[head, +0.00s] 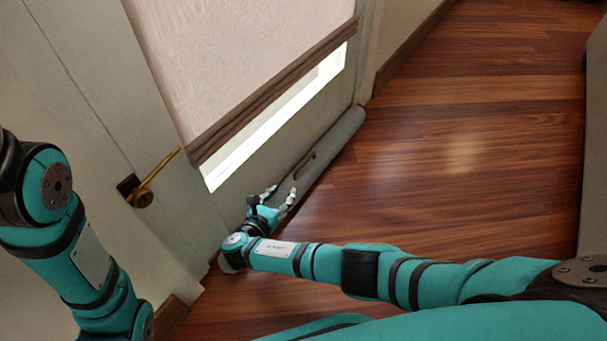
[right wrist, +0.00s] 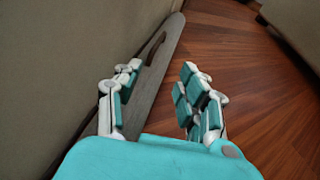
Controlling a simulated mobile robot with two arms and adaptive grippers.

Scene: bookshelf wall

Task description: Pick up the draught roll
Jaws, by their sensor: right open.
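The draught roll (head: 335,138) is a long grey roll on the wooden floor along the foot of the door, with a dark oval slot or handle near its middle. It also shows in the right wrist view (right wrist: 144,88), running away along the door. My right gripper (head: 281,196) is open at the near part of the roll, with its fingers short of the slot. In the right wrist view its fingers (right wrist: 156,88) are apart, the left one over the roll and the right one over the floor. Nothing is between them but roll edge and floor. My left gripper is out of view.
The pale door (head: 188,212) has a brass handle (head: 152,178) and a window with a lowered blind (head: 240,60). It stands close beside the roll. The wooden floor (head: 450,150) to the right is clear up to a grey piece (head: 594,150) at the right edge.

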